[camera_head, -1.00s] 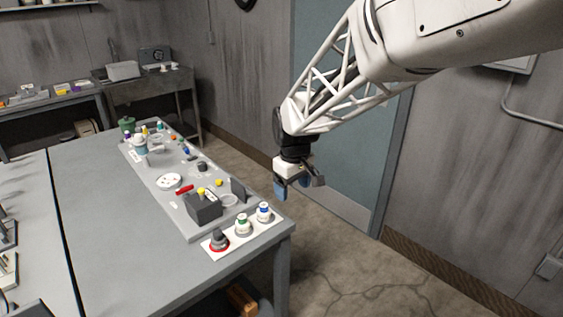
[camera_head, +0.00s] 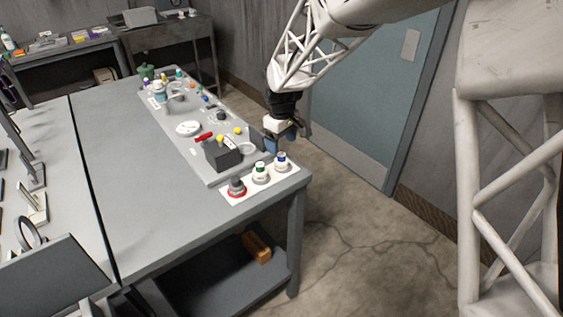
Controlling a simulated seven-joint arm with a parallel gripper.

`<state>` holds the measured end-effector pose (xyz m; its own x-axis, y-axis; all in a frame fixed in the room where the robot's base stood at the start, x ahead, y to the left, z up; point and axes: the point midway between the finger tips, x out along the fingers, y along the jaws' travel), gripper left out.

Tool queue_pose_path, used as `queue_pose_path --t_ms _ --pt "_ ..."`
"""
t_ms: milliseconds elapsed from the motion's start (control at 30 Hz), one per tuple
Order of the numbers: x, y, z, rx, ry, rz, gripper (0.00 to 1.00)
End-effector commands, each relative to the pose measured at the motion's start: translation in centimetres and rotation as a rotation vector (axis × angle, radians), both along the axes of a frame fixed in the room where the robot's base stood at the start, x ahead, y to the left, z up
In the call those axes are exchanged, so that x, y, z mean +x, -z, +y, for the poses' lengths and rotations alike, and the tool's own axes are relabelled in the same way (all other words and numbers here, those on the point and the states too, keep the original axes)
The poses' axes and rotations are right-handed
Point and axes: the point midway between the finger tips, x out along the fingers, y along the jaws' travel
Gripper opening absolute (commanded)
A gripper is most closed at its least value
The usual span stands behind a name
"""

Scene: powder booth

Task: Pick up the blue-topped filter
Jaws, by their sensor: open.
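The blue-topped filter (camera_head: 281,162) is a small white cylinder with a blue top. It stands upright at the right end of a row of three on a white mat (camera_head: 239,198) at the table's near right corner. Whether the fingers touch the filter cannot be told.
A grey tray (camera_head: 180,145) on the table (camera_head: 130,200) holds a dark block (camera_head: 222,155), a white plate (camera_head: 188,128) and several small items. The table's right edge is close to the mat. A brown block (camera_head: 256,247) lies on the lower shelf.

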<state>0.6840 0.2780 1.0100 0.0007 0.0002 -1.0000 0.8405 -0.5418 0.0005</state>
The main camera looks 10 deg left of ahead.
Motion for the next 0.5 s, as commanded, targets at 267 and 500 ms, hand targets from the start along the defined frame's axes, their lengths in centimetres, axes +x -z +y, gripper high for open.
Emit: queue_pose_path --t_ms 267,500 --pt "0.0 2.1 0.0 0.000 0.000 0.001 0.76" --pt "0.0 2.4 0.0 0.000 0.001 0.000 0.76"
